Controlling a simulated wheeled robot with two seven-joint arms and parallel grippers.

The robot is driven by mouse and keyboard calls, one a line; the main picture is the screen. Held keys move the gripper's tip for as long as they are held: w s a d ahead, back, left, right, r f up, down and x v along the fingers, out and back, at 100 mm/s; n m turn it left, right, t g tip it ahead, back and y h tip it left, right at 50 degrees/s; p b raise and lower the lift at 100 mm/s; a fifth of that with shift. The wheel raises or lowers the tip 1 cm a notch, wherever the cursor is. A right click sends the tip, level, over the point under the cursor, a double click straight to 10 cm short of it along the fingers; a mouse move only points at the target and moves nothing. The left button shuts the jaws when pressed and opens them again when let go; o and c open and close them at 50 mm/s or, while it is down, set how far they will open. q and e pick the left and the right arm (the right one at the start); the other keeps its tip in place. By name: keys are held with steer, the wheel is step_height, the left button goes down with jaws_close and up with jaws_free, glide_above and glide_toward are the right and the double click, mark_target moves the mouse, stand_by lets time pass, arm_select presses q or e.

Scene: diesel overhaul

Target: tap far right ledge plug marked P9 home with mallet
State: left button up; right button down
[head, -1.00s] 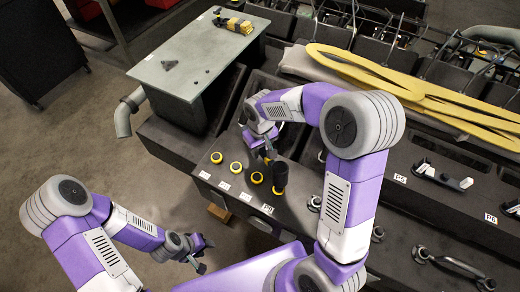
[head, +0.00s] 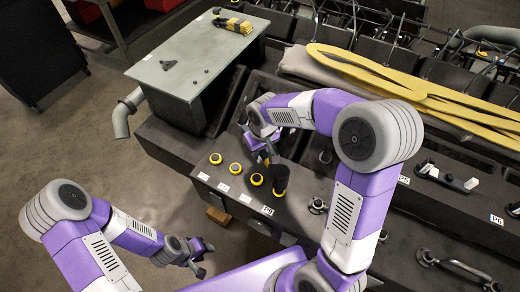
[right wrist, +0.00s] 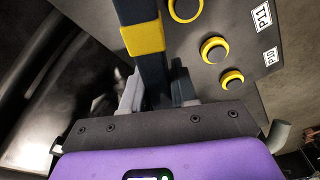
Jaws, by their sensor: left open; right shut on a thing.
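My right gripper (head: 268,150) is shut on the mallet. The mallet's black head (head: 280,177) stands over the rightmost plug (head: 279,191) of the ledge row, which shows only a yellow edge. I cannot tell whether the head touches it. The label (head: 267,210) in front looks like P9 but is small. The right wrist view shows the mallet's dark handle with a yellow band (right wrist: 142,38) between the fingers (right wrist: 155,98); the head is out of that view. My left gripper (head: 200,258) is open and empty, low in front of the ledge.
Three other yellow-ringed plugs (head: 236,168) sit left along the ledge (head: 210,188). A grey table (head: 190,70) stands behind left. Yellow straps (head: 400,85) lie across the engine at right.

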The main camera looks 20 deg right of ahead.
mark_target(259, 164)
step_height(259, 164, down, 5)
steer(key=b, duration=0.4)
steer(key=shift+f, duration=0.2)
step_height(259, 164, up, 8)
steer(key=p, duration=0.6)
steer(key=shift+f, duration=0.3)
